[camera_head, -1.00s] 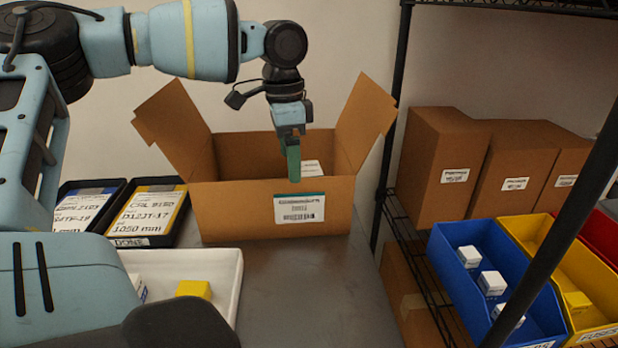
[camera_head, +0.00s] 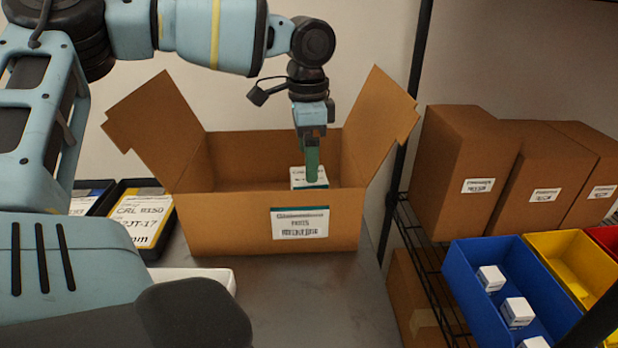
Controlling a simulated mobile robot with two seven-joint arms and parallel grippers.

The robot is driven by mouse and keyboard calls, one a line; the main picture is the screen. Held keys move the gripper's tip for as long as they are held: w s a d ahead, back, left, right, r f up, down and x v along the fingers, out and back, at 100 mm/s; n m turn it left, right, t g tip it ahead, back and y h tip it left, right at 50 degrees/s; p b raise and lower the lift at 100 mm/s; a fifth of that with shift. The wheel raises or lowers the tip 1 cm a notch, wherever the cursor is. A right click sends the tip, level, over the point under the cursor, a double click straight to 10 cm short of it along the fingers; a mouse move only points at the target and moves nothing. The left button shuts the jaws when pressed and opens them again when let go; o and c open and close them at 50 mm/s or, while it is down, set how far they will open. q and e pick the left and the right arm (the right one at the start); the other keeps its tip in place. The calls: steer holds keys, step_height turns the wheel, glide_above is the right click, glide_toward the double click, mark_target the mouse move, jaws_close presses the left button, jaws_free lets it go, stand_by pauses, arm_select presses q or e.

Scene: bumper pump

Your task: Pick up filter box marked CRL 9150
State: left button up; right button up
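A small white box with a teal lower edge (camera_head: 308,183) is inside the open cardboard carton (camera_head: 215,220), toward its right side. Its printing is too small to read, so I cannot tell if it is marked CRL 9150. My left gripper (camera_head: 312,172) points down into the carton, its green fingers overlapping the white box in the picture. The fingers are seen edge-on and hide part of the box; the gap between them and any contact are not clear. My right gripper is not in view.
The carton's side flaps stand up and outward. Dark trays with lettered cards (camera_head: 140,215) stand to its left, above a white tray edge (camera_head: 215,275). On the right, a wire rack holds brown boxes (camera_head: 465,165), a blue bin (camera_head: 470,285) and a yellow bin (camera_head: 575,262).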

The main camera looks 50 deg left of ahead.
mark_target(297, 174)
arm_select(q)
steer(key=shift+w+f, duration=0.15)
steer(key=shift+f, duration=2.7)
steer(key=shift+c, duration=0.5)
steer(key=c, duration=1.7)
